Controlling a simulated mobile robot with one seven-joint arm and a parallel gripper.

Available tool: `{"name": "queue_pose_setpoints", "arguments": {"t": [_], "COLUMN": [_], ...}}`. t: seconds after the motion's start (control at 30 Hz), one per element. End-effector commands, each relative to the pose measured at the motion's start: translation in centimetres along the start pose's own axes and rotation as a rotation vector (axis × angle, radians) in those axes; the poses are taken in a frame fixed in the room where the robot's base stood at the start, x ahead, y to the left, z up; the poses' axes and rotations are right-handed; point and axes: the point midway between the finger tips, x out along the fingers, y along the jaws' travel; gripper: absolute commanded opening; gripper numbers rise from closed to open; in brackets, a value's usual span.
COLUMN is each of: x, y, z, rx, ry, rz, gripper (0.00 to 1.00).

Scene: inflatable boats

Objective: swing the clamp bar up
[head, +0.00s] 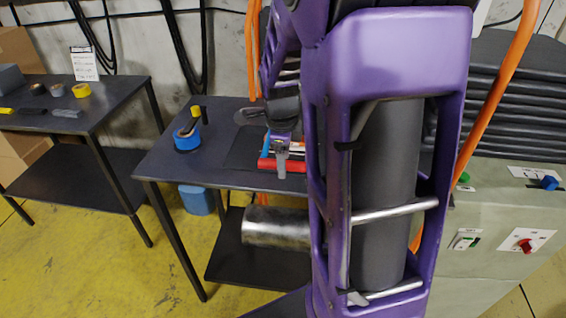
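I cannot single out the clamp bar with certainty. A thick silver cylinder (277,228) sticks out to the left from behind my purple arm, low in front of the middle table, and its right end is hidden. A pale green-grey machine cabinet (478,212) stands at the right, with dark ribbed layers (510,105) above it; my arm hides its left part. My gripper (281,172) points down above the middle table, left of my arm and apart from the cabinet. It is small and seen edge-on, so its opening does not show.
The middle table (165,160) holds a blue tape roll (187,138) and a red tool (268,164). A left table (100,115) carries more rolls. The cabinet has a red knob (525,245) and a blue knob (549,183). Orange hoses flank my arm. Yellow floor (90,270) is clear at front left.

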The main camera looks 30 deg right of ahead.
Motion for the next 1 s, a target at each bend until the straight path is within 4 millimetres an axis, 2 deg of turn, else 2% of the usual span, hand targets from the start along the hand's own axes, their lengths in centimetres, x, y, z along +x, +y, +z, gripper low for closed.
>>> {"name": "queue_pose_setpoints", "arguments": {"t": [0.17, 0.2, 0.5, 0.53, 1.0], "x": [-0.04, -0.03, -0.03, -0.03, -0.03], "y": [-0.01, -0.01, 0.00, 0.00, 0.00], "z": [0.00, 0.00, 0.00, 0.00, 0.00], "rx": [0.000, 0.000, 0.000, 0.000, 0.000], "ry": [0.000, 0.000, 0.000, 0.000, 0.000], "rz": [0.000, 0.000, 0.000, 0.000, 0.000], "gripper": [0.61, 0.57, 0.03, 0.00, 0.00]}}
